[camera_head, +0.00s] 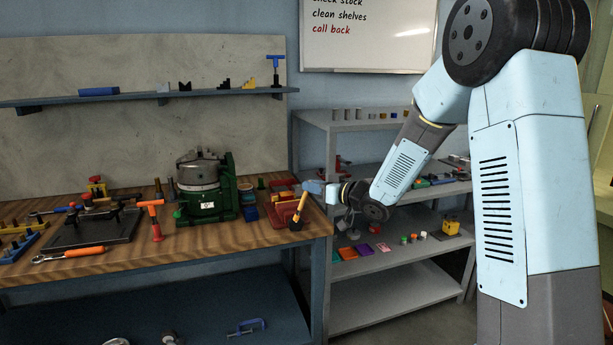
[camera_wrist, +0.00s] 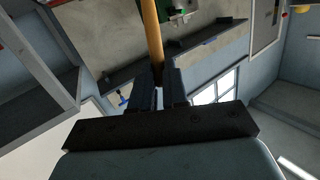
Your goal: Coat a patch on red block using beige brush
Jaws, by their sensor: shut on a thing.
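The brush (camera_head: 300,206) has a beige-yellow handle and a dark lower end, and hangs tilted at the right end of the wooden bench. My gripper (camera_head: 306,188) is shut on its upper handle. In the wrist view, the handle (camera_wrist: 152,40) stands between the two dark fingers of my gripper (camera_wrist: 158,88); the bristles are out of sight there. A flat red block (camera_head: 281,214) lies on the bench just left of the brush, partly behind it. Whether the brush's lower end touches anything is unclear.
A green machine (camera_head: 221,204) with a grey drum stands left of the red block. An orange-red hammer-shaped tool (camera_head: 155,221) stands farther left. A grey shelf rack (camera_head: 390,262) with small coloured items is to the right. A wall shelf (camera_head: 140,98) runs above the wooden bench (camera_head: 190,247).

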